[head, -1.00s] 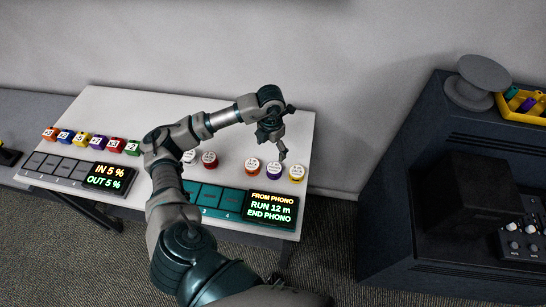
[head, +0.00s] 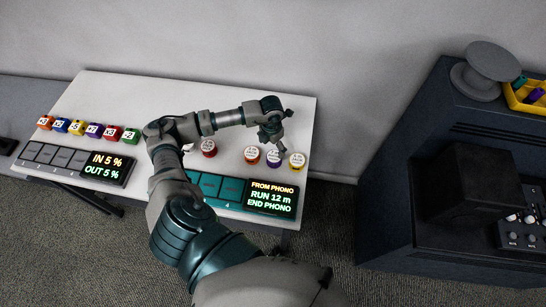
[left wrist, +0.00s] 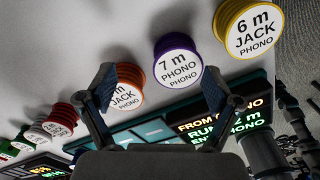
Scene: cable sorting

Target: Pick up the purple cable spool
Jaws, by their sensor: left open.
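The purple cable spool (head: 274,160) stands on the white table between an orange spool (head: 252,155) and a yellow spool (head: 297,161). In the left wrist view the purple spool (left wrist: 178,61) has a white label reading "7 m PHONO PHONO". My left gripper (head: 274,143) is open and empty, just behind and above the purple spool in the head view. In the left wrist view its two fingers (left wrist: 160,88) are spread, with the purple spool beyond them, nearer the right finger. My right gripper is not in view.
A red spool (head: 208,148) stands further left, partly by my arm. A teal panel (head: 207,187) with a lit display (head: 270,198) reading "RUN 12 m" lies along the front edge. Several coloured blocks (head: 92,130) line the left side. The table behind the spools is clear.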

